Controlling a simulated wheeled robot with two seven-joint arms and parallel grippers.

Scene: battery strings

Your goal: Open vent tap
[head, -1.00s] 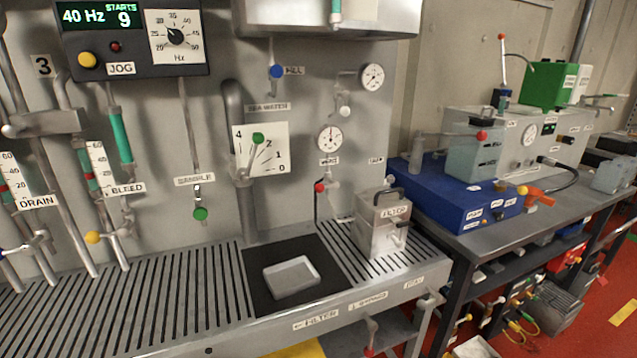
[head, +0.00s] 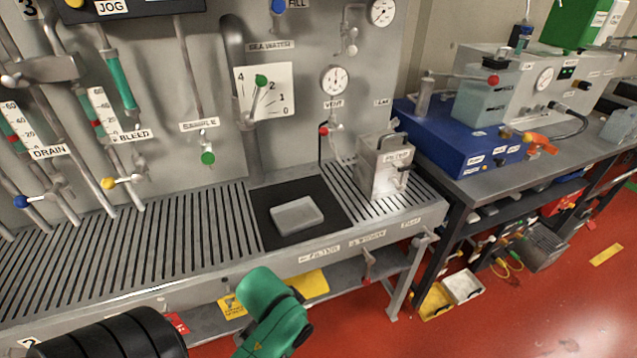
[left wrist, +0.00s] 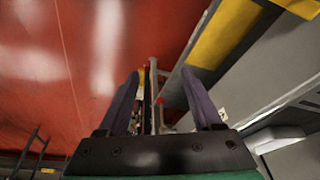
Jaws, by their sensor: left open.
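The vent tap (head: 324,131) has a small red knob on a thin dark lever. It sits on the panel below the VENT label (head: 333,104) and a round white gauge (head: 334,80). The lever appears to point down, against a metal fitting. My left arm, black and green, comes in at the bottom of the head view, well below and in front of the tap; its fingertips are hidden there. In the left wrist view my left gripper (left wrist: 163,88) has its two dark fingers apart with nothing held. My right gripper is not in view.
A slotted bench (head: 210,210) runs below the panel, with a pale tray (head: 297,215) on a dark mat. A metal FILTER box (head: 385,165) stands right of the tap. A blue case (head: 455,135) is on the side table. Yellow and green knobs lie left.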

